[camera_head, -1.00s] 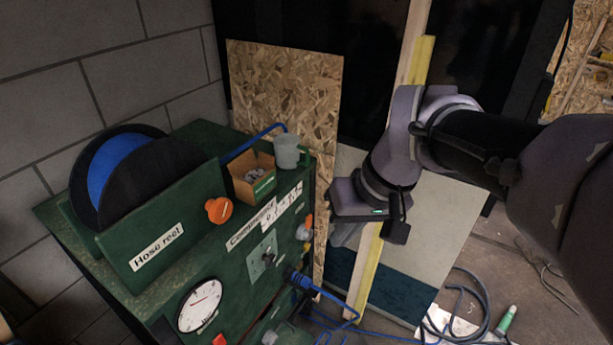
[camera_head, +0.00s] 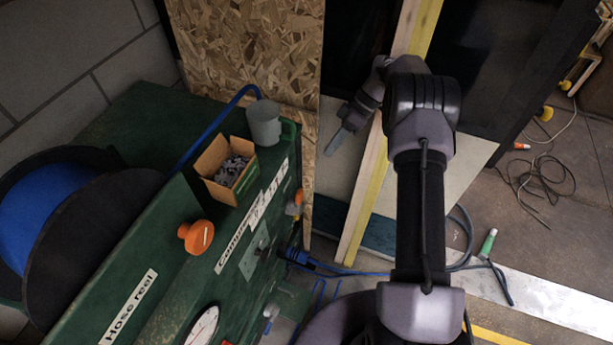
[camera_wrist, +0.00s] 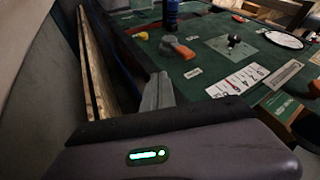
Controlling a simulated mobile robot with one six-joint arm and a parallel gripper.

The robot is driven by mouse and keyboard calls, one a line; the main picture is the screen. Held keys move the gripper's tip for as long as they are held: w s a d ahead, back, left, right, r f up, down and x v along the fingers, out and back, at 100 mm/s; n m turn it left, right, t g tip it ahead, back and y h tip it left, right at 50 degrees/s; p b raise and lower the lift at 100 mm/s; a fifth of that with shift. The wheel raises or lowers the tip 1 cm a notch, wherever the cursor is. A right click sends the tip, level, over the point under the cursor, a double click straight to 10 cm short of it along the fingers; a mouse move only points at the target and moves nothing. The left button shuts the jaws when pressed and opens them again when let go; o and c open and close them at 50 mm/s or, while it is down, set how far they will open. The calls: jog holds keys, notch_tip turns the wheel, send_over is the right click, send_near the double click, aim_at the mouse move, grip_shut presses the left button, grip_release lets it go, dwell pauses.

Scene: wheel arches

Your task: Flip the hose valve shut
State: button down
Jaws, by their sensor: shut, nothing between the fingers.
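My gripper (camera_head: 338,142) is shut and empty, in the air right of the green cabinet's (camera_head: 120,130) front. In the wrist view its grey fingers (camera_wrist: 157,92) are together and point towards the panel, apart from every control. An orange knob (camera_head: 196,236) stands by the hose reel (camera_head: 45,215). A blue hose fitting (camera_head: 297,257) plugs into the front. I cannot tell for certain which control is the hose valve.
A grey mug (camera_head: 264,123) and a cardboard box of small parts (camera_head: 222,168) stand on the cabinet top. An OSB board (camera_head: 255,50) and a yellow-edged plank (camera_head: 385,140) lean behind. A blue hose and cables lie on the floor at right.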

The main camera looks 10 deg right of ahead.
aim_at(296, 201)
jog(key=shift+a, duration=0.1)
jog(key=s+a+f+b, duration=0.4)
jog(key=a+f, duration=0.4)
jog(key=shift+s, duration=0.4)
jog(key=shift+b, duration=0.35)
